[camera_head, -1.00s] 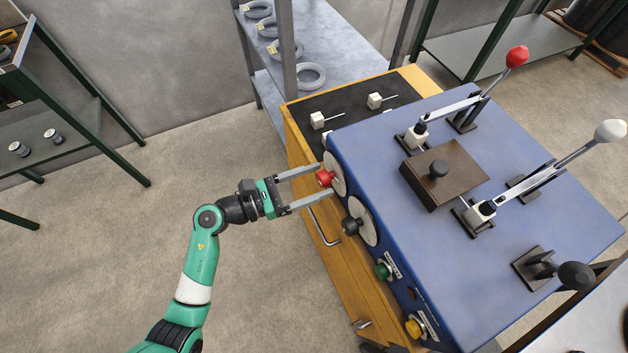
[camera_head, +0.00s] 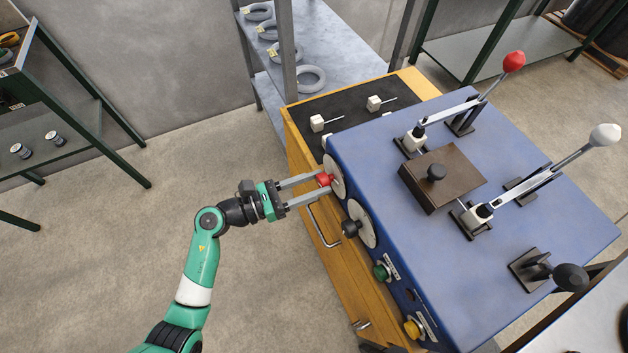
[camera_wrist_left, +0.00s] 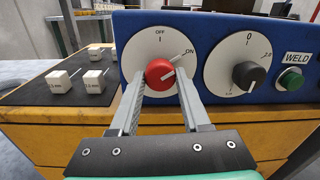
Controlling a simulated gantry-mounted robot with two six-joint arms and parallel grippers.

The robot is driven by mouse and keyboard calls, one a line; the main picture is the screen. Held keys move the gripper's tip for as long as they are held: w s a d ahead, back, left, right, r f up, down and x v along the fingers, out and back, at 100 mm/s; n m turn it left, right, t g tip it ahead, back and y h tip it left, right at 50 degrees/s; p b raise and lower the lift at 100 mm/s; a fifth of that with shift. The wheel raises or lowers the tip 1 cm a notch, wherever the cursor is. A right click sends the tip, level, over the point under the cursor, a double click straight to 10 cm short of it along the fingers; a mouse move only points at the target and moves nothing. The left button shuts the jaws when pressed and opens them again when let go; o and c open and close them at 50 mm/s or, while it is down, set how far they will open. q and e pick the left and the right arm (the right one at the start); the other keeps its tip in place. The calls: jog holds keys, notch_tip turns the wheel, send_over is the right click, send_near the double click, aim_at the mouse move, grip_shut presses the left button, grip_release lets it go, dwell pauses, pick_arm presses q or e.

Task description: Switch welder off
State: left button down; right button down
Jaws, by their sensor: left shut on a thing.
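The welder (camera_head: 490,170) is a blue box with levers on top. Its red switch knob (camera_head: 324,179) sits on a white dial on the front panel. The knob also shows in the left wrist view (camera_wrist_left: 160,74), on the dial (camera_wrist_left: 147,47) marked OFF at the top and ON at the upper right. The knob's white pointer line aims toward ON. My left gripper (camera_head: 322,184) is shut on the red knob, with one finger on each side; it also shows in the left wrist view (camera_wrist_left: 160,92). My right gripper is not in view.
Right of the red knob are a black knob (camera_wrist_left: 248,75) on a second dial and a green WELD button (camera_wrist_left: 291,79). A yellow button (camera_head: 413,328) sits further along. The yellow cabinet (camera_head: 345,275) with a metal handle stands below. Floor is open at left.

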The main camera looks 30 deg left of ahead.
pick_arm(q)
jog(key=n+p, duration=0.3)
jog(key=shift+r, duration=0.2)
jog(key=n+p, duration=0.2)
jog(key=shift+n, duration=0.4)
jog(key=n+p, duration=0.2)
jog(key=n, duration=0.1)
jog(key=shift+f, duration=0.1)
jog(key=shift+f+n+p, duration=0.1)
jog(key=shift+n+p, duration=0.6)
jog(key=shift+n, duration=0.6)
jog(key=shift+s, duration=0.1)
jog(key=shift+c, duration=1.8)
grip_release()
